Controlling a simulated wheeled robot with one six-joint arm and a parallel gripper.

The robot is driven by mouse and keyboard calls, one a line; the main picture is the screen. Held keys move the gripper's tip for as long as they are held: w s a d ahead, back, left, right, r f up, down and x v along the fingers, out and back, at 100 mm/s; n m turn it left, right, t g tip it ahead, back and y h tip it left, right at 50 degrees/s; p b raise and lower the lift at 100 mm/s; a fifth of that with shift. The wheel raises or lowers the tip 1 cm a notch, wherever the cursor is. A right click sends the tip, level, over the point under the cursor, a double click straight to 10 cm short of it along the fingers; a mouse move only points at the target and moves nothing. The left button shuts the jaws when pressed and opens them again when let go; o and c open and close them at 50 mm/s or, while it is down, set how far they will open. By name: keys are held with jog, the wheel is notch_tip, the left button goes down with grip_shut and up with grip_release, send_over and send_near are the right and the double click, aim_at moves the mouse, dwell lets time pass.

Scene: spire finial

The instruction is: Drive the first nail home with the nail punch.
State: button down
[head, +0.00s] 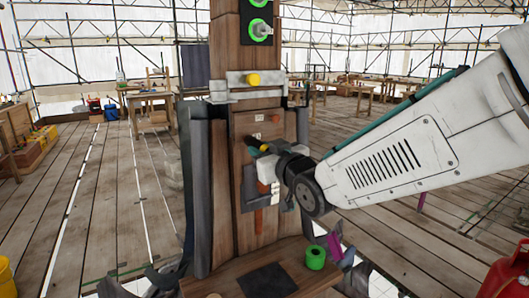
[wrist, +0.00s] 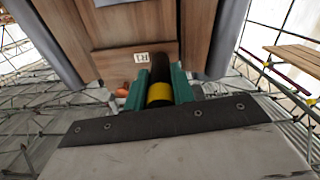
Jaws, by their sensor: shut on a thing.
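My gripper (head: 264,157) is at the front of the wooden post, coming in from the right. In the wrist view its green jaws (wrist: 158,92) are shut on the nail punch (wrist: 159,72), a dark rod with a yellow band. In the head view the punch (head: 252,142) shows as a short dark piece pointing to the upper left, by the wooden panel (head: 243,125). A small orange-red dot (head: 276,118) on the panel may be a nail head. An orange thing (wrist: 122,91) shows beside the jaws. Whether the punch touches a nail is hidden.
A metal bracket (head: 222,92) with a yellow knob (head: 253,80) crosses the post above. Grey sheets (head: 200,190) flank the post. A red container (head: 508,275) stands at right.

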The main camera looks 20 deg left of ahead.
jog(key=shift+w+a, duration=0.15)
jog(key=shift+a, duration=0.05)
jog(key=shift+d, duration=0.1)
jog(key=v, duration=0.7)
dwell(0.6)
dwell(2.1)
